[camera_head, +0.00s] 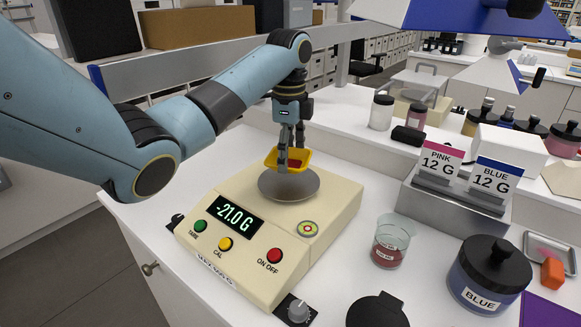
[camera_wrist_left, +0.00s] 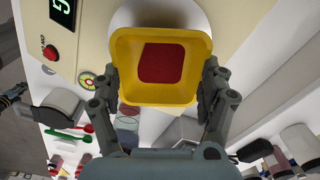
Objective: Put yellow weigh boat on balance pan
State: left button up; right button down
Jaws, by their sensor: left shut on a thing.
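The yellow weigh boat (camera_head: 296,160) holds dark red powder and is over the round grey balance pan (camera_head: 289,186) in the head view. My left gripper (camera_head: 289,152) is shut on the boat from above. In the left wrist view the boat (camera_wrist_left: 160,100) sits between the two fingers, with red powder in its middle. The boat is low over the pan; I cannot tell whether its base touches.
A beaker with red contents (camera_head: 391,240) stands right of the balance. A blue jar (camera_head: 488,275) and a black lid (camera_head: 377,310) are at the front right. A card holder with PINK and BLUE 12 G cards (camera_head: 456,200) stands behind them.

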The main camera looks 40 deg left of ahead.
aim_at(289, 165)
pick_arm(q)
jog(key=shift+f, duration=1.8)
pick_arm(e)
jog(key=shift+w+r, duration=0.25)
jog(key=shift+w, duration=0.25)
pick_arm(q)
jog(key=shift+f, duration=0.1)
jog(key=o, duration=0.8)
jog(key=shift+o, duration=0.2)
pick_arm(e)
jog(key=shift+d, duration=0.1)
pick_arm(q)
notch_tip(289, 165, up, 8)
jog(key=shift+f+b, duration=0.15)
jog(key=shift+b, duration=0.35)
notch_tip(289, 165, up, 5)
jog(key=p, duration=0.4)
jog(key=shift+f, duration=0.2)
pick_arm(e)
notch_tip(289, 165, up, 3)
jog(key=shift+s+f, duration=0.1)
jog(key=shift+f, duration=0.05)
